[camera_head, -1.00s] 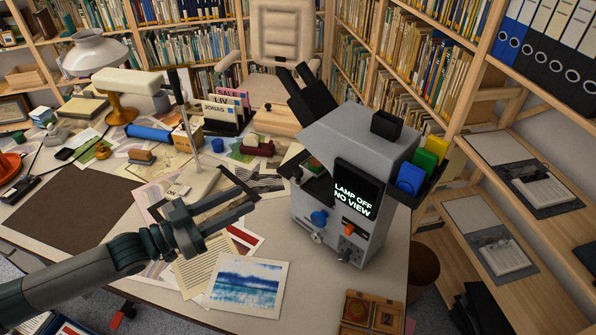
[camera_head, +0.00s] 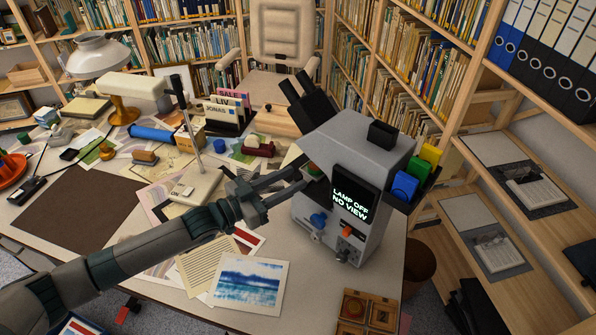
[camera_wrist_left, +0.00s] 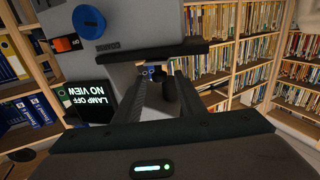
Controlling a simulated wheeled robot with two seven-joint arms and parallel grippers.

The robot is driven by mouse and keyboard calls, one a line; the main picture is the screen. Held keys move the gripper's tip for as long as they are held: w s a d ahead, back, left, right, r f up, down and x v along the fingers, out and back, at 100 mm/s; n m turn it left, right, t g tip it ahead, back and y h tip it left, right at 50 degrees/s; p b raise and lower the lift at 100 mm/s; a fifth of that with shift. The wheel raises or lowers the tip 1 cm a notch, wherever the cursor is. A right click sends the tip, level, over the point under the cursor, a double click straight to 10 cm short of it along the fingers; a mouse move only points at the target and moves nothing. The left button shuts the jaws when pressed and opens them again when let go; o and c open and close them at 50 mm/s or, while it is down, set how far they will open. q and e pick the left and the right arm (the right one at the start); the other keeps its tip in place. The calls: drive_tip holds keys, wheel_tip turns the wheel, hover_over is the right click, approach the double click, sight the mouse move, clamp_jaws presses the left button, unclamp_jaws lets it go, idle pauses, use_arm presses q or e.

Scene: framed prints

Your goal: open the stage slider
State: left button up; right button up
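A grey viewing machine (camera_head: 355,160) stands on the desk, its screen (camera_head: 350,195) reading "LAMP OFF NO VIEW". A dark stage plate sticks out of its left side, mostly hidden behind my gripper in the head view. In the left wrist view a dark flat bar (camera_wrist_left: 160,52), which looks like the stage's edge, crosses just beyond my fingertips. My left gripper (camera_head: 300,174) is open, its two fingers apart and pointing at the stage side; it also shows in the left wrist view (camera_wrist_left: 162,75). I cannot tell if the fingers touch the stage. My right gripper is not in view.
The machine's front has a blue knob (camera_head: 318,220) and an orange switch (camera_head: 347,231). Blue, green and yellow blocks (camera_head: 418,170) sit at its right. Prints (camera_head: 247,284) lie in front, a lamp base (camera_head: 195,187) stands to the left, and a wooden box (camera_head: 367,311) is at the front edge.

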use_arm(q)
drive_tip(key=shift+p+x, duration=0.3)
drive_tip(key=shift+x, duration=1.2)
clamp_jaws()
drive_tip(key=s+d+p+v, duration=0.1)
drive_tip(key=s+p+v, duration=0.1)
drive_tip(key=v, duration=1)
drive_tip(key=shift+d+p, duration=0.2)
drive_tip(key=shift+p, duration=0.15)
drive_tip(key=shift+s, duration=0.1)
unclamp_jaws()
